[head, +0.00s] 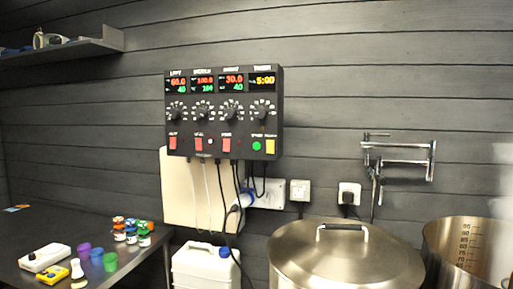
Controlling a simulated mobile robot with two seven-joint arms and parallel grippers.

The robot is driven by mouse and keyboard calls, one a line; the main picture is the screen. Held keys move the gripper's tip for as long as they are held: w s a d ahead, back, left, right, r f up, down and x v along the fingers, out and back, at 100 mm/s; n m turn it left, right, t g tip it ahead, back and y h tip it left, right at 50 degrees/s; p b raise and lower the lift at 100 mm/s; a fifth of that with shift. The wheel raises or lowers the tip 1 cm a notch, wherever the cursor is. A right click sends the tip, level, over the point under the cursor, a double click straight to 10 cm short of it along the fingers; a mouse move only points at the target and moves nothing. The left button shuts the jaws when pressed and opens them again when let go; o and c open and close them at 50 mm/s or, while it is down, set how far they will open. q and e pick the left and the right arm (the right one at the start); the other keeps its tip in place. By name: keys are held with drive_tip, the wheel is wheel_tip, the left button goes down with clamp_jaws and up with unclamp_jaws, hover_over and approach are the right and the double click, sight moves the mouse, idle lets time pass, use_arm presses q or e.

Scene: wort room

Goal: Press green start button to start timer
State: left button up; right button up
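The black control box (223,112) hangs on the dark plank wall in the middle of the head view. The round green button (257,146) is at its lower right, just left of a yellow switch (270,147). Above it is the timer display (263,80), which reads 5:00 in yellow. Three other displays show red and green numbers, with a row of dials below them and red switches along the bottom. Neither of my grippers is in view.
A lidded steel pot (345,258) and an open steel pot (470,250) stand at lower right. A white jug (205,268) is below the box. A dark table (75,232) with small jars and cups is at left. A shelf (65,50) is at upper left.

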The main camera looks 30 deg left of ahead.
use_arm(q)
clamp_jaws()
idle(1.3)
